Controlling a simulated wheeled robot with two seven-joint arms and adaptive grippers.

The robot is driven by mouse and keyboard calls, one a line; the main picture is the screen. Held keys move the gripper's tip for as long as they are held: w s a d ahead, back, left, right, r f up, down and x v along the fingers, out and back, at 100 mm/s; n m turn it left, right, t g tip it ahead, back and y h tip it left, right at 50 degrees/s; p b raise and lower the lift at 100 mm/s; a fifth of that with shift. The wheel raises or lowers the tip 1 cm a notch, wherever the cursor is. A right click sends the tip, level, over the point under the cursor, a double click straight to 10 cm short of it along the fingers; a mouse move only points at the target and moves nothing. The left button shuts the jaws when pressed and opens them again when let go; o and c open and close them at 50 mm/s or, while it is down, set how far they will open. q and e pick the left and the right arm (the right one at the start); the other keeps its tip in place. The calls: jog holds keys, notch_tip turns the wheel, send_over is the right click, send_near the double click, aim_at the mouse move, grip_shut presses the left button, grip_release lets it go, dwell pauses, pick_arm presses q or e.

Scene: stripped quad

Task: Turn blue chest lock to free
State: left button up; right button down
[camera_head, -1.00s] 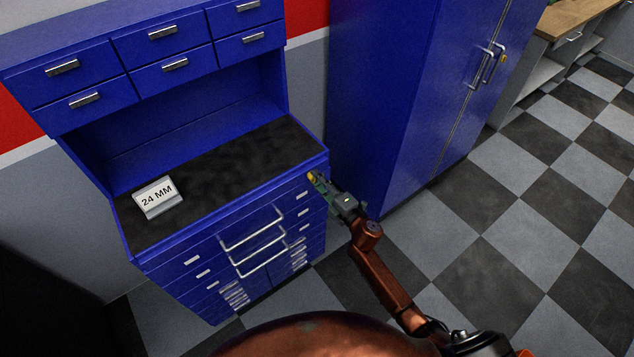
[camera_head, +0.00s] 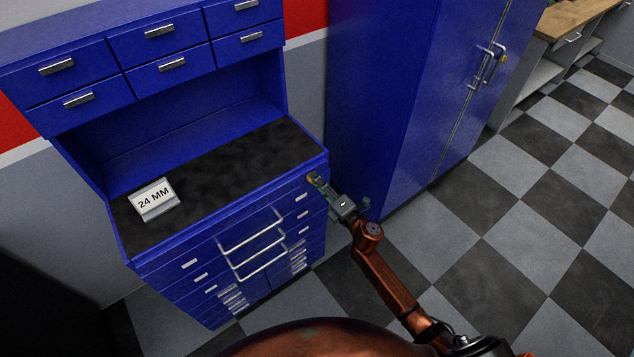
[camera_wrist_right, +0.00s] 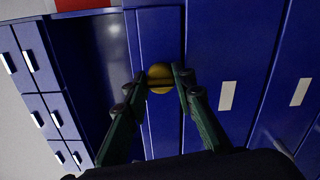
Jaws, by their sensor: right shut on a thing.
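The blue chest (camera_head: 200,262) has a dark worktop and several drawers. Its lock is a round yellow knob (camera_wrist_right: 160,78) with a dark slot line, on the blue front near the top right corner. My right gripper (camera_head: 314,180) reaches the lock from the front. In the right wrist view, its two fingers (camera_wrist_right: 160,84) are shut on the knob, one on each side. In the head view the fingers mostly cover the knob. My left gripper is not in view.
A sign reading "24 MM" (camera_head: 153,200) stands on the worktop (camera_head: 215,170). A tall blue cabinet (camera_head: 400,90) stands close to the right of the chest. The checkered floor (camera_head: 520,240) at the right is clear.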

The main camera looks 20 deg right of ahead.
jog(key=shift+f, duration=0.1)
jog(key=c, duration=1.6)
grip_release()
jog(key=shift+s, duration=0.1)
jog(key=v, duration=1.2)
